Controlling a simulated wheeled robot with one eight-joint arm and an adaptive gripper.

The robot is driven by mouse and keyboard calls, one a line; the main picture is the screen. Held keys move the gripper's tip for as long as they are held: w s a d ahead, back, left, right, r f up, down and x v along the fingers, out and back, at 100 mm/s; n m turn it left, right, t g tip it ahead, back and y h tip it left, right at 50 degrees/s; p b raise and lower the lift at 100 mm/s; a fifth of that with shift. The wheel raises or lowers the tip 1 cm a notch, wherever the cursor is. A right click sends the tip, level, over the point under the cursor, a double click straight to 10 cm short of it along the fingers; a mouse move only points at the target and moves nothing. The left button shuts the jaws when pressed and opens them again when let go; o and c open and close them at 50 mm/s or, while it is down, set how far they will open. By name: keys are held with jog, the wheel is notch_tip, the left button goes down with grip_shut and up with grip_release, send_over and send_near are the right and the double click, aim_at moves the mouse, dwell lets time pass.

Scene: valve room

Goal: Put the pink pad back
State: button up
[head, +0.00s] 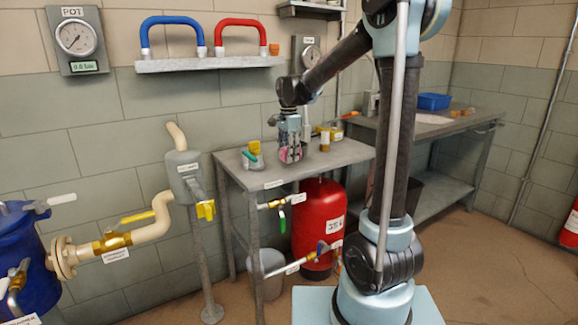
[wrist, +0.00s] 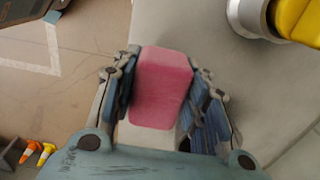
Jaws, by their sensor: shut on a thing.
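The pink pad (wrist: 162,88) is a pink block between the two fingers of my gripper (wrist: 163,95) in the wrist view. The fingers touch it on both sides, and my gripper is shut on it. In the head view my gripper (head: 290,148) points down at the small grey table (head: 300,170), with the pink pad (head: 290,155) showing low between its fingers. I cannot tell whether the pad touches the tabletop.
A red tank (head: 318,215) is below. A workbench (head: 430,128) with a blue bin (head: 433,101) stands farther right.

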aim_at(288, 171)
jog(key=shift+f, duration=2.15)
jog(key=o, duration=1.2)
jog(key=shift+f, duration=0.1)
jog(key=shift+a, duration=0.1)
